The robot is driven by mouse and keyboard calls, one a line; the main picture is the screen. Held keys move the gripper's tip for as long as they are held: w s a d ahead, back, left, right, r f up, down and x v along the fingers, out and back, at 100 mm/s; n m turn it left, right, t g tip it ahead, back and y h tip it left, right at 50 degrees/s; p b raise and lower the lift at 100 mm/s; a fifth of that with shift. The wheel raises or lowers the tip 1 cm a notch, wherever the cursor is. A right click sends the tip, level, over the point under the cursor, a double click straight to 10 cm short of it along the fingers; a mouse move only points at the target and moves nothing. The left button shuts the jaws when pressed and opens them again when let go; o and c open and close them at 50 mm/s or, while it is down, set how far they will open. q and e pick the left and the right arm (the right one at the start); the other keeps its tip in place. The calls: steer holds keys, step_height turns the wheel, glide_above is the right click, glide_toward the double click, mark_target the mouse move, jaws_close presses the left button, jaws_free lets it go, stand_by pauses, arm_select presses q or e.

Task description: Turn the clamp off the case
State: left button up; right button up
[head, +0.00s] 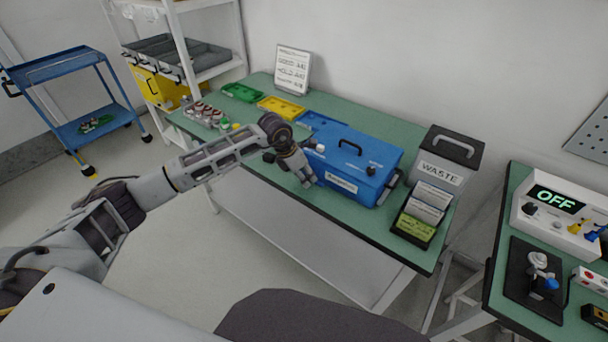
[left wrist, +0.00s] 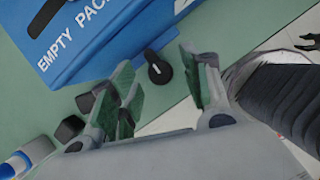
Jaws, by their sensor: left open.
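The blue case (head: 362,150), with a black top handle and a white label on its front, stands on the green bench. Its blue side with the words "EMPTY PAC" also shows in the left wrist view (left wrist: 100,42). My left gripper (head: 307,182) is at the case's left front corner, pointing down. In the left wrist view its two green-padded fingers (left wrist: 160,92) are apart. A small black knob with a white mark, which looks like the clamp (left wrist: 158,68), shows between and beyond the fingers, beside the case's edge. I cannot tell whether a finger touches it. My right gripper is not in view.
Green (head: 242,92) and yellow (head: 282,107) trays and several small bottles are behind my left arm. A grey waste bin (head: 445,155) and a black card holder (head: 425,215) stand right of the case. The right bench holds a box reading OFF (head: 560,212).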

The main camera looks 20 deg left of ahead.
arm_select(q)
steer(key=shift+w+f, duration=0.1)
steer(key=shift+f, duration=0.15)
steer(key=shift+d, duration=0.1)
steer(key=c, duration=1)
steer(key=shift+c, duration=0.2)
